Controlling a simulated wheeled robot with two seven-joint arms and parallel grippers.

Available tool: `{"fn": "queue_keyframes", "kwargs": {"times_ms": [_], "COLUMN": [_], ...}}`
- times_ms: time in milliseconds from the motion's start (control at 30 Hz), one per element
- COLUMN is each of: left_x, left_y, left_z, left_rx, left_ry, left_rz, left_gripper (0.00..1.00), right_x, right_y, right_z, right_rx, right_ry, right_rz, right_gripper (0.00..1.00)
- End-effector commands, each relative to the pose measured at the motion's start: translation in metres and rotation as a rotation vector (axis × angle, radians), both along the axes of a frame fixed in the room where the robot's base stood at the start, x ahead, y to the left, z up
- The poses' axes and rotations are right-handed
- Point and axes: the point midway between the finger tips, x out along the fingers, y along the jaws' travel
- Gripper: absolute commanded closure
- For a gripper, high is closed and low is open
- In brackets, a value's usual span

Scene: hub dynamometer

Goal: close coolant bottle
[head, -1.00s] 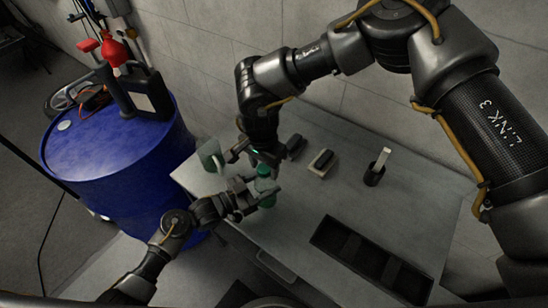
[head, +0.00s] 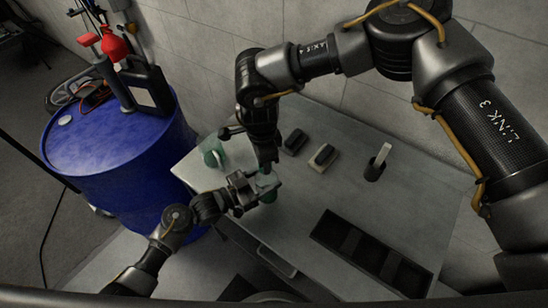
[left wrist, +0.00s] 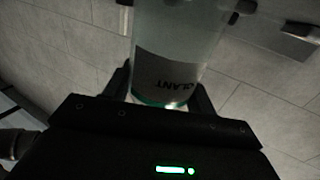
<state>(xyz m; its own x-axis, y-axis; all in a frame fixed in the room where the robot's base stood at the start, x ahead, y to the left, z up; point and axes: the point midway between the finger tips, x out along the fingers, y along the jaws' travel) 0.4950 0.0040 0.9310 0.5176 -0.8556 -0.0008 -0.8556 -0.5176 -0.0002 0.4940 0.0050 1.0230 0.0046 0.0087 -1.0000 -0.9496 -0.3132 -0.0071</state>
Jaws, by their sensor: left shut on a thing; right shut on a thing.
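The coolant bottle (head: 269,196) stands upright above the near-left part of the table in the head view, mostly hidden by my grippers. In the left wrist view the bottle (left wrist: 172,65) shows a pale body and a label ending in "LANT", with green at one end. My left gripper (head: 265,187) is shut around the bottle's body; its fingers (left wrist: 160,95) flank it in the wrist view. My right gripper (head: 266,166) points down from above and is shut at the bottle's top, seemingly on the cap. The cap itself is hidden, so its seating cannot be told.
A green mug (head: 213,153) stands at the table's left corner. A black slotted tray (head: 371,258) lies front right. A blue drum (head: 115,150) stands left. The table's middle is clear.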

Motion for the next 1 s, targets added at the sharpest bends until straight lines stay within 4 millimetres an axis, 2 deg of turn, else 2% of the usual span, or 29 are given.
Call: {"fn": "queue_keyframes", "kwargs": {"times_ms": [100, 700, 900, 1000], "left_x": [0.0044, 0.0057, 0.006, 0.006], "left_y": [0.0049, 0.0067, 0.0069, 0.007], "left_z": [-0.0001, -0.0004, -0.0006, -0.0006], "left_rx": [0.002, 0.003, 0.003, 0.003], "left_ry": [0.001, 0.002, 0.002, 0.003], "left_rz": [0.014, 0.018, 0.018, 0.018], "left_gripper": [1.0, 1.0, 1.0, 1.0], "right_x": [-0.0015, -0.0008, -0.0002, -0.0005], "right_y": [-0.0024, -0.005, -0.0066, -0.0069], "right_z": [-0.0022, -0.0034, -0.0035, -0.0037], "right_rx": [-0.006, -0.013, -0.01, -0.01], "right_ry": [0.011, 0.017, 0.009, 0.009], "right_rz": [-0.334, -1.993, -2.49, -2.683], "right_gripper": [0.96, 0.95, 0.95, 0.96]}}
